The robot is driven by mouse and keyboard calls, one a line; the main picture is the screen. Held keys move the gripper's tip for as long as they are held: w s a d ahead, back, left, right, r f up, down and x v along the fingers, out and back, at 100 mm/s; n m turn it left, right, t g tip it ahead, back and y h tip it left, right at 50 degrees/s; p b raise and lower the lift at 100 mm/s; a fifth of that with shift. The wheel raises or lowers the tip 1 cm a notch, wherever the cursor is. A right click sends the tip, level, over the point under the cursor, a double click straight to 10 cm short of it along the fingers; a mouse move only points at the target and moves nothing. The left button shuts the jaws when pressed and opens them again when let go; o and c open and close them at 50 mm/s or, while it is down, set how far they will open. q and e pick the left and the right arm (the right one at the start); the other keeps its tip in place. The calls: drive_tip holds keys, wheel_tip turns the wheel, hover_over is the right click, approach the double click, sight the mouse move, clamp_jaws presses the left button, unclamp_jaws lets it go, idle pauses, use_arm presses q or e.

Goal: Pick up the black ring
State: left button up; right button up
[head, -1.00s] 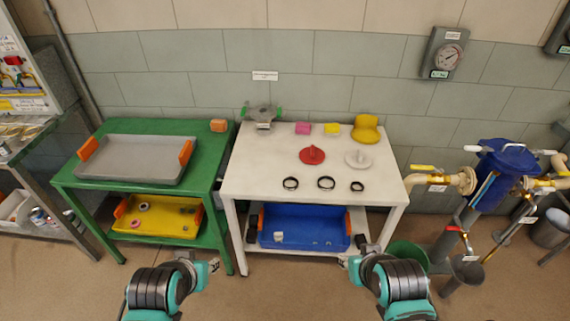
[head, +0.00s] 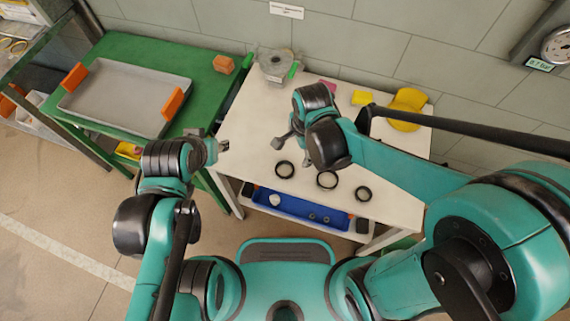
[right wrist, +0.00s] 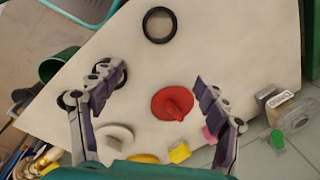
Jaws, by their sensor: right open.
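Three black rings lie flat in a row on the white table (head: 250,150): a left one (head: 285,178), a middle one (head: 327,187) and a right one (head: 363,201). In the right wrist view one ring (right wrist: 159,41) lies clear at the top; another (right wrist: 122,80) is partly behind a finger. My right gripper (head: 291,141) is open and empty above the table, just behind the left ring. In the right wrist view a red disc with a handle (right wrist: 165,103) shows between its spread fingers. My left gripper (head: 212,146) is off the table's left edge, its jaw gap unclear.
A green table (head: 210,90) with a grey tray (head: 125,100) stands at left. A blue bin (head: 300,208) is below.

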sight(285, 171)
drive_tip(key=a+f+m, duration=0.1)
drive_tip(key=f, duration=0.1)
drive_tip(key=a+f+m+g, duration=0.1)
drive_tip(key=a+f+m, duration=0.1)
drive_tip(key=s+a+f+m, duration=0.1)
drive_tip(key=f, duration=0.1)
drive_tip(key=shift+a+f+h, duration=0.3)
drive_tip(key=shift+a+f, duration=0.05)
drive_tip(key=f+b, duration=0.2)
drive_tip(key=f, duration=0.1)
drive_tip(key=f+b, duration=0.1)
drive_tip(key=f, duration=0.1)
drive_tip(key=shift+w+d+f, duration=0.25)
drive_tip(key=shift+w, duration=0.05)
drive_tip(key=shift+r, duration=0.1)
drive_tip(key=shift+c, duration=0.2)
drive_tip(key=c, duration=1)
